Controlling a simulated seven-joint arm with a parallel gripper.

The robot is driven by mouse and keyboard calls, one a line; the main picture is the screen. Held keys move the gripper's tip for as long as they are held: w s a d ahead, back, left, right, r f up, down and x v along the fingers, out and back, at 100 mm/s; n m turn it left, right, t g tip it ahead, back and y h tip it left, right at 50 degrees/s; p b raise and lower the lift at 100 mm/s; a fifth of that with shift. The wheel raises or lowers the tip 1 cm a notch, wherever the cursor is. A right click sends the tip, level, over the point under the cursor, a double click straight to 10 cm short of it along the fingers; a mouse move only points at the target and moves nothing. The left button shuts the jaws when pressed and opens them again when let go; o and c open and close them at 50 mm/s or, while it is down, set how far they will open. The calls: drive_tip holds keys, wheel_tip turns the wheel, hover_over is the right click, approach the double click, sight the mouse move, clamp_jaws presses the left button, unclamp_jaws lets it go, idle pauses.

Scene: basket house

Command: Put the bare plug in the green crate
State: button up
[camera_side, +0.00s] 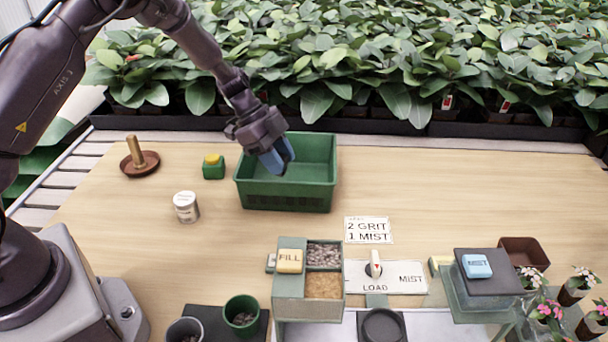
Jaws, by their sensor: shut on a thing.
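The green crate (285,193) stands at the back middle of the wooden table, and the part of its inside that shows looks empty. My gripper (278,163) points down over the crate's left half, with its blue fingertips at about the height of the rim or just inside it. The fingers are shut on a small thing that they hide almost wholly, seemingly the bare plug. I cannot tell whether it touches the crate floor. No other bare plug shows clearly.
Left of the crate are a green block with a yellow button (213,167), a white tin (186,207) and a brown dish with a peg (139,159). Flowering plants (545,310) stand front right.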

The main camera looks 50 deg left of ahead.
drive_tip(key=w+f, duration=0.4)
drive_tip(key=w, duration=0.1)
drive_tip(key=w+f, duration=0.3)
drive_tip(key=shift+a+f, duration=0.1)
drive_tip(key=shift+a, duration=0.15)
drive_tip(key=shift+w+f, duration=0.15)
drive_tip(key=shift+f, duration=1.45)
drive_tip(key=shift+f, duration=0.1)
drive_tip(key=o, duration=1)
drive_tip(key=shift+c, duration=0.2)
wheel_tip(320, 180, up, 10)
drive_tip(key=a, duration=0.1)
drive_tip(key=shift+s+a, duration=0.25)
drive_tip(key=shift+s, duration=0.05)
